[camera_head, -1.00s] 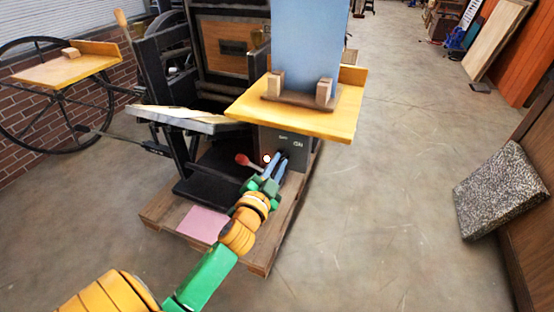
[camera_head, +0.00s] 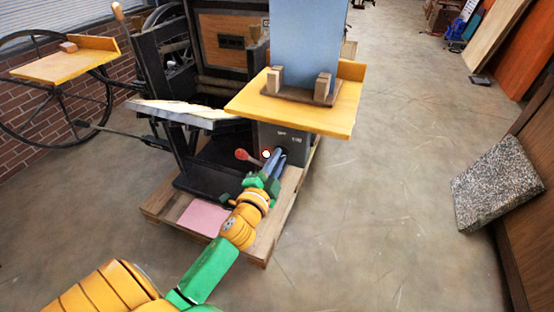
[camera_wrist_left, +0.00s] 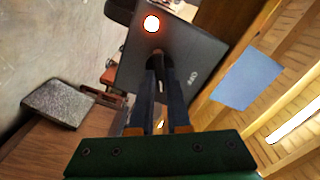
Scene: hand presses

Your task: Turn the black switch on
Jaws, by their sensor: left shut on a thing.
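The black switch (camera_wrist_left: 158,57) is on the face of a dark grey control box (camera_head: 263,138), mostly covered by the fingers. My left gripper (camera_head: 279,157) reaches the box from the front. In the left wrist view its two blue-grey fingers (camera_wrist_left: 161,72) are shut on the switch. A round glowing lamp (camera_head: 266,154) with a red rim sits beside the switch; it also shows in the left wrist view (camera_wrist_left: 152,23). White lettering is on the box face, too small to read surely. The switch's exact angle is hidden. My right gripper is not in view.
A yellow wooden table (camera_head: 300,117) overhangs the box, with a blue panel (camera_head: 305,45) standing on it. A red-knobbed lever (camera_head: 241,154) is left of the lamp. The press stands on a wooden pallet (camera_head: 256,244). A speckled block (camera_head: 497,183) lies at right; the floor between is clear.

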